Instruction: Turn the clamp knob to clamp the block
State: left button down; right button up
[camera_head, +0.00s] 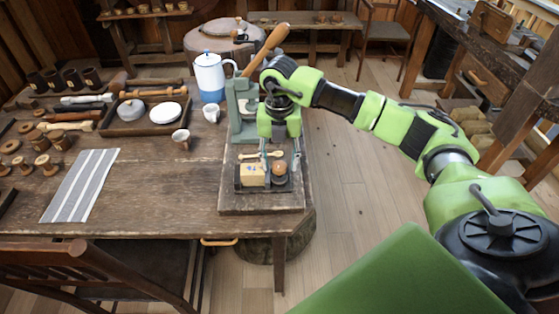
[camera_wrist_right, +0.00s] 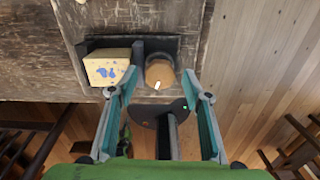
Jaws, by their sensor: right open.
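The clamp knob (camera_head: 279,168) is a round wooden knob on the dark clamp fixture at the table's right end. It also shows in the right wrist view (camera_wrist_right: 159,72), with a small white mark near its edge. The pale block (camera_head: 252,173) with blue marks sits left of the knob in the fixture, and it shows in the right wrist view too (camera_wrist_right: 107,70). My right gripper (camera_head: 272,156) is open above the fixture. In the right wrist view its fingertips (camera_wrist_right: 160,92) are spread on either side of the knob, apart from it. My left gripper is not in view.
A green press (camera_head: 240,108) with a long wooden handle stands just behind the fixture. A white and blue pot (camera_head: 210,76), small cups and a tray (camera_head: 145,126) are to the left. A striped cloth (camera_head: 82,185) lies at left. Bare tabletop lies between cloth and fixture.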

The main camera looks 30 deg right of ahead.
aim_at(279, 164)
notch_tip(279, 164, up, 8)
jog(key=shift+f, duration=0.15)
dwell(0.6)
